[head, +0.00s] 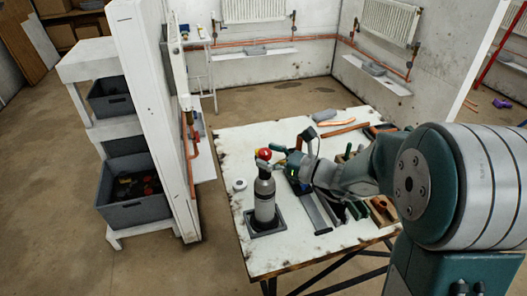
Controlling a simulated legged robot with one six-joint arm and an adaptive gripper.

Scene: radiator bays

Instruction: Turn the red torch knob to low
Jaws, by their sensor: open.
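The torch (264,198) is a grey cylinder standing upright in a dark square holder (281,225) on the white worktable. Its red knob (264,153) sits at the top of the bottle. My gripper (284,158) is just to the right of the torch's top, with its fingers pointing left toward the knob. It looks close to the knob, but I cannot tell whether it touches. It is open and holds nothing that I can see. The knob's setting marks are too small to read.
The worktable (235,145) carries a white tape roll (240,185), copper pipe pieces (345,130) and several tools beneath and beside my arm. A shelf with grey bins (132,213) and a white partition (150,110) stand left. Radiators (390,20) hang at the back.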

